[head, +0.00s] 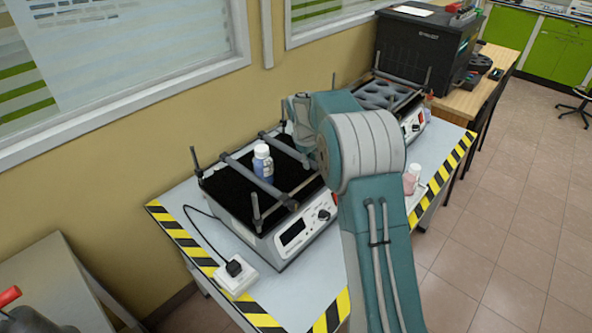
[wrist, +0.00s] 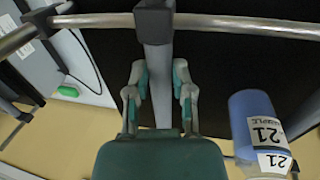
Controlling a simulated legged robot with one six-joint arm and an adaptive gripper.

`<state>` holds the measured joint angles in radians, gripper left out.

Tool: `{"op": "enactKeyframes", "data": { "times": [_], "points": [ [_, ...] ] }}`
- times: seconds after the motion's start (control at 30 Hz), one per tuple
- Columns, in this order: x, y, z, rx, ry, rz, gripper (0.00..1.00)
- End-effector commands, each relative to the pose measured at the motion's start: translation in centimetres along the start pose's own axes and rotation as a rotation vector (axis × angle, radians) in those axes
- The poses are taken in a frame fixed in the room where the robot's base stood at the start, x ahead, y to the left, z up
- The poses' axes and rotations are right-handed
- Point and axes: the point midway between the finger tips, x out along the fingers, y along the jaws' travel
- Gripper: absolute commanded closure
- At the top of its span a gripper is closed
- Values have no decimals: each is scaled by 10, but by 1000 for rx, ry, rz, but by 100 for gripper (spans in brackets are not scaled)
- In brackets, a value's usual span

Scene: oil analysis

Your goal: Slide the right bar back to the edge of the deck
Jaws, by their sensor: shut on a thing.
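The black deck (head: 231,197) of the shaker carries grey cross bars. A dark clamp (wrist: 154,19) joins that bar to a metal rail (wrist: 235,25). My gripper's fingers are hidden in the head view.
A blue sample bottle (head: 263,166) with a white cap stands upright on the deck between the bars; its "21" label (wrist: 267,131) shows close beside my gripper in the wrist view. Upright posts (head: 255,208) stand at the deck corners. A second shaker (head: 378,95) is behind my arm.

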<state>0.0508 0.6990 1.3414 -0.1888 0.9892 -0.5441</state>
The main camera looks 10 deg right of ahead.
Motion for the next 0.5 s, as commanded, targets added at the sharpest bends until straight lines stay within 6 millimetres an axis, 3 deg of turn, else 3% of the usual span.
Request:
{"op": "enactKeyframes", "data": {
  "times": [0.2,0.5],
  "points": [
    [12,40,1,2,-5,-5,100],
    [16,55,2,-2,-6,-6,100]
  ]
}}
